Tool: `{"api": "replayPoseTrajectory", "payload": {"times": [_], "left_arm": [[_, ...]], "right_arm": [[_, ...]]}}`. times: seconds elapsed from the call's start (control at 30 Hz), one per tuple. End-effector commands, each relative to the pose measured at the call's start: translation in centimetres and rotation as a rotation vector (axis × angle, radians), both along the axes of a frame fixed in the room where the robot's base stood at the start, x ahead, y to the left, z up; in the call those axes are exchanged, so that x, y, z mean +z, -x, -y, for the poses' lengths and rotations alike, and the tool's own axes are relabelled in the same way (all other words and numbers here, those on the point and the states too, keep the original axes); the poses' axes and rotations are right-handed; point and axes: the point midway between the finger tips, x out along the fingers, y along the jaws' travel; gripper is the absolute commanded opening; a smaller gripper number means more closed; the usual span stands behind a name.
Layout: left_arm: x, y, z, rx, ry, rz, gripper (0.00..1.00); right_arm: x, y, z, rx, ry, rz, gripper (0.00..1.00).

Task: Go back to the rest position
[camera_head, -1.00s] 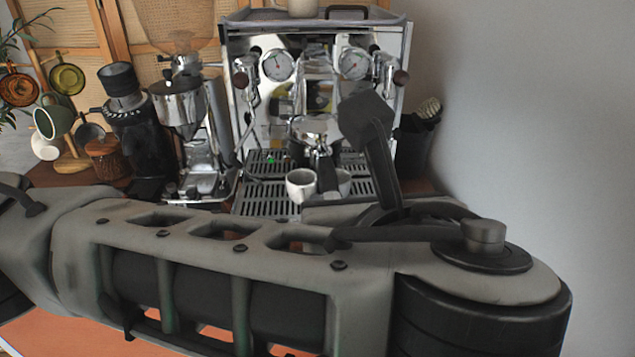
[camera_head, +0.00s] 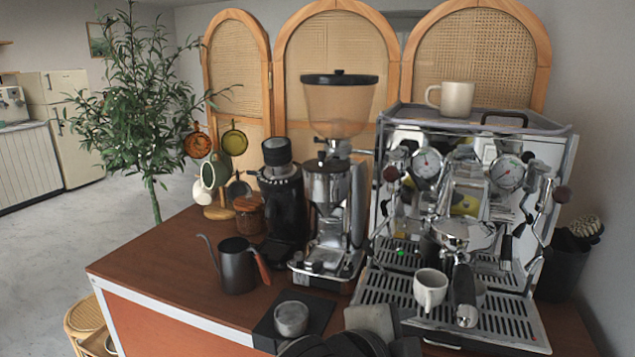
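Only a grey and black part of one of my arms (camera_head: 372,322) shows, at the bottom edge in front of the coffee machine. I cannot tell which arm it is, and no gripper fingertips can be made out. The espresso machine (camera_head: 455,150) stands at the right of the cart. A white cup (camera_head: 430,288) stands on its drip tray (camera_head: 505,318), beside the portafilter handle (camera_head: 464,295). Another cup (camera_head: 456,99) sits on top of the machine.
A grinder (camera_head: 330,190), black canister grinder (camera_head: 283,205) and dark kettle (camera_head: 236,268) stand left of the machine on the wooden counter (camera_head: 160,262). A grey cylinder (camera_head: 291,318) sits on a black mat (camera_head: 262,328). A mug tree and plant (camera_head: 135,110) are farther left.

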Motion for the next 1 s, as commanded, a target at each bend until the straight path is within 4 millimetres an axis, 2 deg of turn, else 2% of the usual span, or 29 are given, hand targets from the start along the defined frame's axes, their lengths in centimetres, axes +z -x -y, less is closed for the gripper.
{"api": "replayPoseTrajectory", "payload": {"times": [0.03,0.13,0.23,0.3,0.4,0.5,0.6,0.7,1.0], "left_arm": [[-3.3,-0.5,-2.2,0.095,0.073,-0.096,0.53],[-9.1,-0.8,-6.9,0.296,0.214,-0.240,0.53],[-14.7,0.4,-12.0,0.486,0.315,-0.344,0.53],[-18.3,2.0,-15.6,0.608,0.367,-0.400,0.53],[-22.8,5.2,-20.1,0.770,0.452,-0.476,0.53],[-26.0,8.7,-23.5,0.908,0.546,-0.545,0.53],[-27.9,11.3,-25.8,1.003,0.616,-0.586,0.53],[-28.7,12.9,-27.1,1.055,0.656,-0.604,0.53],[-29.0,13.4,-27.6,1.075,0.673,-0.611,0.53]], "right_arm": [[0.0,0.0,0.0,0.000,0.000,0.000,0.82],[0.0,0.0,0.0,-0.001,0.001,0.000,0.82],[0.0,0.0,0.1,-0.001,0.001,0.000,0.82],[0.0,0.0,0.1,-0.001,0.001,0.000,0.82],[0.0,0.0,0.1,-0.002,0.001,-0.001,0.82],[0.0,0.0,0.1,-0.002,0.001,-0.001,0.82],[0.0,0.0,0.1,-0.002,0.001,-0.001,0.82],[-0.1,0.0,0.1,-0.002,0.002,-0.002,0.82],[-0.1,0.1,0.1,-0.002,0.002,-0.002,0.82]]}}
